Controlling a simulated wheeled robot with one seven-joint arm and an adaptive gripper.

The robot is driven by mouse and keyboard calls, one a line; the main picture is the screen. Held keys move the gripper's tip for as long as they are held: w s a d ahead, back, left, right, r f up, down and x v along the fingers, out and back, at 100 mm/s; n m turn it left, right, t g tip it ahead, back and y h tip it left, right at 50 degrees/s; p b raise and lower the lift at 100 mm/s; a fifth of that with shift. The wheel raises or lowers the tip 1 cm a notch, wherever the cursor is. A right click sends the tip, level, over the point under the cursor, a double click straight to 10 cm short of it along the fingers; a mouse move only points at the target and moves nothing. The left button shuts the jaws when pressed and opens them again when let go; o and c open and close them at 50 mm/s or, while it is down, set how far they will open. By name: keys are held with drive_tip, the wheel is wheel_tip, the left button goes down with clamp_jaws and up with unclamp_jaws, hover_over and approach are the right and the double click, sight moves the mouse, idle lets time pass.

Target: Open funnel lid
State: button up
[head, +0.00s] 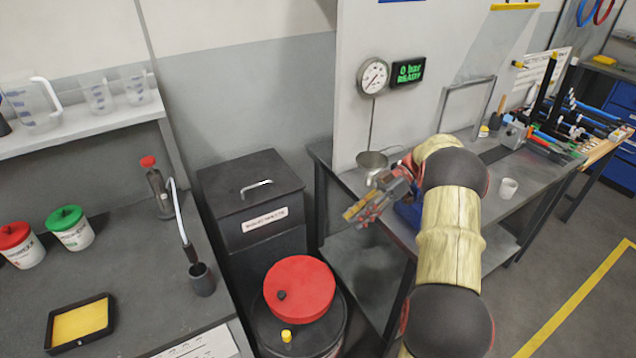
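My gripper (359,212) is above and to the right of the lid, in front of the grey workbench, and does not touch the lid. Its yellowish tips point down to the left. It is too small here to tell whether the fingers are apart.
A yellow cap (287,336) sits on the drum's near edge. A black bin (250,185) with a handled lid stands behind the drum. Space above the red lid looks clear.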

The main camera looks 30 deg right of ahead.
drive_tip(key=s+a+r+m+h, duration=0.3)
drive_tip(key=a+r, duration=0.3)
drive_tip(key=a, duration=0.2)
drive_tip(key=s+a+r+m+h, duration=0.35)
drive_tip(key=a+r, duration=0.25)
drive_tip(key=a, duration=0.2)
drive_tip(key=s+a+r+m+t+h, duration=0.1)
drive_tip(key=s+a+m+t+h, duration=0.1)
drive_tip(key=s, duration=0.6)
drive_tip(key=s+a+r+m+t+h, duration=0.1)
drive_tip(key=s+a+m+t+h, duration=0.2)
drive_tip(key=s+a, duration=0.4)
drive_tip(key=shift+s+a+r+m+t+h, duration=0.3)
drive_tip(key=shift+s+m+h, duration=0.3)
drive_tip(key=shift+m, duration=0.35)
drive_tip(key=shift+r+p, duration=0.15)
drive_tip(key=shift+p, duration=0.35)
